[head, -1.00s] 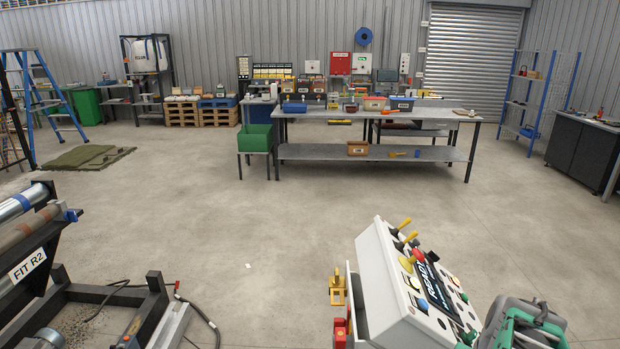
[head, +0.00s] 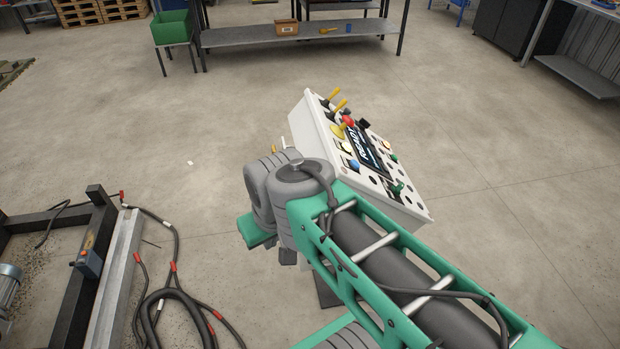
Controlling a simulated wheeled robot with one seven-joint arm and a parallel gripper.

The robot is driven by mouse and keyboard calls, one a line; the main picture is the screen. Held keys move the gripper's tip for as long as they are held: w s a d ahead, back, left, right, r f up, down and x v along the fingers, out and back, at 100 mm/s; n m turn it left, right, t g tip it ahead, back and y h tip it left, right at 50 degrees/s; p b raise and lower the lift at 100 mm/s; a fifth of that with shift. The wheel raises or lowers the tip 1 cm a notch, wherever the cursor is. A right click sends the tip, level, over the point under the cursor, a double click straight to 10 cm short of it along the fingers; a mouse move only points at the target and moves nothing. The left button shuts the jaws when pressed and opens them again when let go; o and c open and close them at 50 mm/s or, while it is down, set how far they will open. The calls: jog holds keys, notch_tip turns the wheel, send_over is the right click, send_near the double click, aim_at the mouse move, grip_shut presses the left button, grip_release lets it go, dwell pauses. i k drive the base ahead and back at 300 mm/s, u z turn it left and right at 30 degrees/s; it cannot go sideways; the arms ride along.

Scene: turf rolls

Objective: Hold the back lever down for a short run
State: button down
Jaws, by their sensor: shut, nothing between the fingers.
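The white control console (head: 312,128) stands at the middle of the head view, its sloped panel facing right. Levers with yellow handles stick up along its far end; the farthest lever (head: 333,95) stands beyond a second lever (head: 341,105). Both stand up at a slant, and nothing touches them. My green and grey arm reaches in from the lower right and covers the console's near left part. My gripper is not in view; the arm's far end is hidden or out of frame.
A black machine frame (head: 95,235) and loose cables (head: 170,290) lie at the left. A workbench shelf (head: 260,37) stands behind. The floor between is clear.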

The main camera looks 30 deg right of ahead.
aim_at(343, 102)
jog(key=u, duration=0.7)
jog(key=k, duration=0.75)
jog(key=z, duration=1.45)
jog(key=k, duration=0.3)
jog(key=u, duration=0.1)
